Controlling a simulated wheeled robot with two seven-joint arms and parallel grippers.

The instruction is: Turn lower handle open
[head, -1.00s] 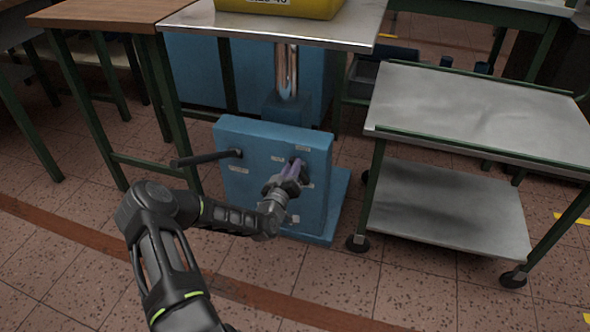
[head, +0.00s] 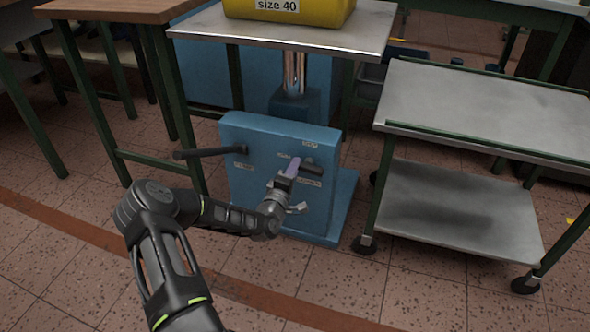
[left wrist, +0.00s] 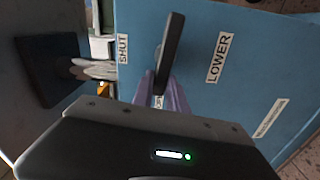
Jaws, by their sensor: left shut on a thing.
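The lower handle (head: 312,167) is a short black bar on the front of the blue machine box (head: 252,195). In the left wrist view the black handle (left wrist: 173,42) stands between a SHUT label (left wrist: 123,48) and a LOWER label (left wrist: 219,58). My left gripper (head: 292,167) is at the handle, with purple fingers. In the left wrist view the left gripper's fingers (left wrist: 163,92) are shut on the handle's near part. A small label between the fingers is partly hidden. My right gripper is in neither view.
A longer black lever (head: 208,153) sticks out left from the box. A metal-topped table (head: 300,35) with a yellow container (head: 300,12) overhangs the box. A wheeled metal cart (head: 470,105) stands to the right. The floor in front is open.

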